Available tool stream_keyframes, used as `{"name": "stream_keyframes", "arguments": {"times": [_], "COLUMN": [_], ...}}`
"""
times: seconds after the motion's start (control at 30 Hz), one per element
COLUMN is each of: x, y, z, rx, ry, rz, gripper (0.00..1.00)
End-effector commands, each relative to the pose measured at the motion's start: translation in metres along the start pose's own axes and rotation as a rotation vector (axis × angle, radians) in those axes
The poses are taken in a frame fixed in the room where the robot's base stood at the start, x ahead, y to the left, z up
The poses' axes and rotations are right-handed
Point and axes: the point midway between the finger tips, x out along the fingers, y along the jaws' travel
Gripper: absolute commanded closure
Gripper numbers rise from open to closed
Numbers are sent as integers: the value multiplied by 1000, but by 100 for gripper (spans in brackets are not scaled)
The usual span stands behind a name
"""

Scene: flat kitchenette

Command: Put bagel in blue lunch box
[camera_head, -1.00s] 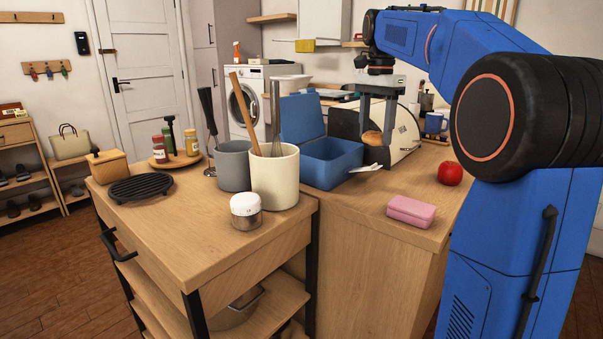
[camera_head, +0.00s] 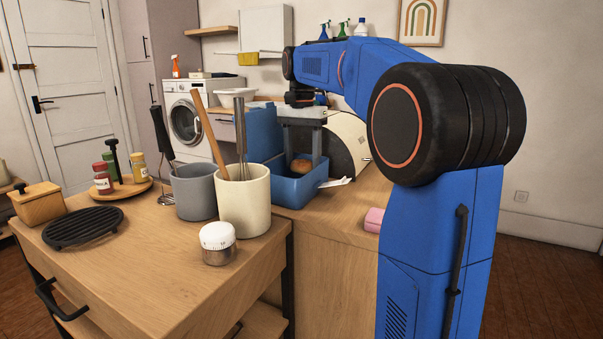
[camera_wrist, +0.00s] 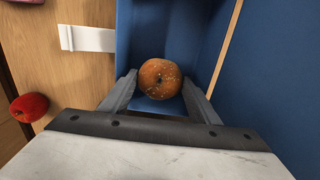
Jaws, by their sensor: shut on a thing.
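The blue lunch box (camera_head: 297,190) stands open on the counter, its lid (camera_head: 262,135) raised at the back left. My gripper (camera_head: 301,163) reaches down over the box from above. It is shut on the bagel (camera_head: 302,166), which is brown and round. In the wrist view the bagel (camera_wrist: 160,79) sits between the two fingertips, with the blue inner walls of the lunch box (camera_wrist: 205,30) around it. The bagel is at or within the box opening; I cannot tell whether it touches the floor of the box.
A cream utensil crock (camera_head: 243,200) and a grey pot (camera_head: 194,192) stand in front and left of the box. A white-ended bread bin (camera_head: 347,140) is behind right. A pink item (camera_head: 374,219) lies near the counter edge. A red apple (camera_wrist: 29,107) shows in the wrist view.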

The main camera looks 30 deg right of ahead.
Motion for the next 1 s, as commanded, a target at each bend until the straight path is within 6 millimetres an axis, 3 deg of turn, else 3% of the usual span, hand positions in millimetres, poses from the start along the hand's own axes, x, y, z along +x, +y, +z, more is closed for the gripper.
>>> {"name": "stream_keyframes", "arguments": {"times": [0.3,0.67,0.73,1.0], "x": [37,40,41,40], "y": [-1,-1,-1,-1], "z": [0,-1,-1,-1], "rx": [1,1,1,1], "ry": [0,0,0,0], "rz": [0,0,0,0], "gripper": [50,50,36,36]}}
